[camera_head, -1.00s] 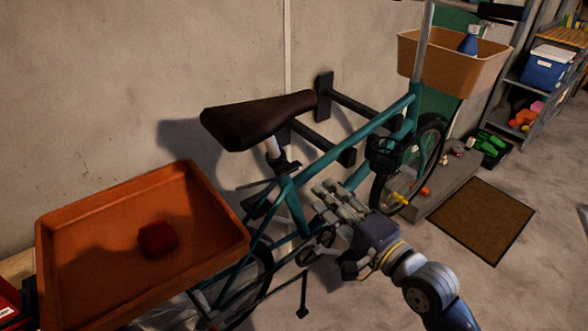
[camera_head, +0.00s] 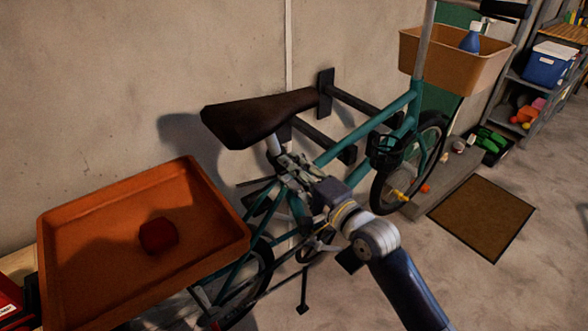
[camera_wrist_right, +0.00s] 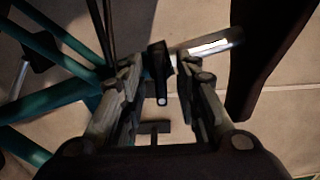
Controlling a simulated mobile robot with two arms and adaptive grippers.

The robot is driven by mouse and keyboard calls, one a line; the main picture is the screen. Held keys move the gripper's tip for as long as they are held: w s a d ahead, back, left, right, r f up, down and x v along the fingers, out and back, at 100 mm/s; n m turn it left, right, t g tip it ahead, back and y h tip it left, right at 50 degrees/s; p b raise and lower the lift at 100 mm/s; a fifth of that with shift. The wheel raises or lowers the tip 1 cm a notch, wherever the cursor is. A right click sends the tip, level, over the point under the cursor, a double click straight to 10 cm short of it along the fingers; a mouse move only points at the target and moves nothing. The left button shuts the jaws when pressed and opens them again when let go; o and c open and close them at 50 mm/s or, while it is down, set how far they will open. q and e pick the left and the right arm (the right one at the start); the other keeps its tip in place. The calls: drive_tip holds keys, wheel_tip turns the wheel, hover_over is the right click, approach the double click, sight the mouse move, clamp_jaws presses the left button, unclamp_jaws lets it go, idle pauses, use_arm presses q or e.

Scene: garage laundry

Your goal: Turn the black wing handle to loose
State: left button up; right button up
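The black wing handle (camera_wrist_right: 158,72) shows in the wrist view beside the silver seat post (camera_wrist_right: 212,44), below the dark saddle. My right gripper (camera_wrist_right: 159,80) is open, with one finger on each side of the handle. I cannot tell whether either finger touches it. In the head view my right gripper (camera_head: 288,166) is at the seat post under the saddle (camera_head: 258,118) of the teal bicycle (camera_head: 350,145). There it covers most or all of the handle. My left gripper is not in view.
An orange tray (camera_head: 95,245) holding a dark red object (camera_head: 158,236) sits at the bicycle's rear. A tan basket (camera_head: 455,65) with a blue bottle is at its front. Wall bars (camera_head: 320,138) stand behind the frame. A brown mat (camera_head: 480,218) lies on open floor.

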clamp_jaws()
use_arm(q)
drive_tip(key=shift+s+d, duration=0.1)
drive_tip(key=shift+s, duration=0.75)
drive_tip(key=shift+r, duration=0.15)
use_arm(e)
drive_tip(key=shift+n, duration=0.3)
use_arm(q)
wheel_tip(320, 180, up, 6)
drive_tip(key=p, duration=0.6)
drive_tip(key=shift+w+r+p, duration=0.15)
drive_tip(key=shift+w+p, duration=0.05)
drive_tip(key=shift+p, duration=0.15)
use_arm(e)
drive_tip(key=shift+n, duration=9.5)
